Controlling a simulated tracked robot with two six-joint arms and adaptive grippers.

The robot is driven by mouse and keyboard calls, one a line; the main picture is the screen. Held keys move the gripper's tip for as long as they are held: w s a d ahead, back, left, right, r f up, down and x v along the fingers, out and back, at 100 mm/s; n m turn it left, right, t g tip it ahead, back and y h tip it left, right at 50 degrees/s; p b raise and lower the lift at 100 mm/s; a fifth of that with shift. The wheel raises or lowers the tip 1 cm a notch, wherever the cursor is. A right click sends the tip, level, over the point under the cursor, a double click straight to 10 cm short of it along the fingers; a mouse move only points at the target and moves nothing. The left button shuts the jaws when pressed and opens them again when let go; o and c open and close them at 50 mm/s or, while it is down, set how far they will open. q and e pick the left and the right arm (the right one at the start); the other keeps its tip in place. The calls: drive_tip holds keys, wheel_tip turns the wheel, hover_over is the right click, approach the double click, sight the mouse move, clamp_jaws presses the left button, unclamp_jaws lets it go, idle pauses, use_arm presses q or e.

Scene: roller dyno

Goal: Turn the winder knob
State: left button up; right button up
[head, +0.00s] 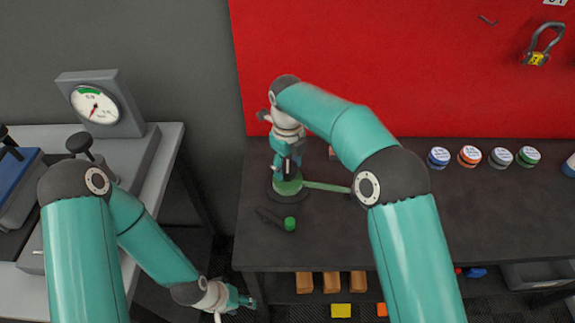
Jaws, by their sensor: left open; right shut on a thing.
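The winder stands on the dark bench on the right, with a green top (287,186) on a round dark base. A flat green bar (326,187) runs from it to the right, its far end partly behind my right arm. My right gripper (287,168) points down over the winder and is shut on a dark upright piece there, which looks like the winder knob; the fingers hide much of it. My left gripper (240,300) is open and empty, low in front of the gap between the two benches.
A dark tool with a green end (290,224) lies on the bench (480,210) near the winder. Several small round tins (470,156) stand at the back right. A red board (400,60) rises behind. A gauge (95,104) stands on the left bench.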

sight(287, 166)
drive_tip(key=shift+w+r+m, duration=0.15)
drive_tip(key=shift+r+m, duration=0.05)
drive_tip(key=shift+m, duration=0.3)
drive_tip(key=o, duration=1.1)
drive_tip(key=shift+c, duration=0.2)
drive_tip(key=shift+o, duration=0.5)
drive_tip(key=shift+f, duration=0.15)
wheel_tip(287, 166, up, 12)
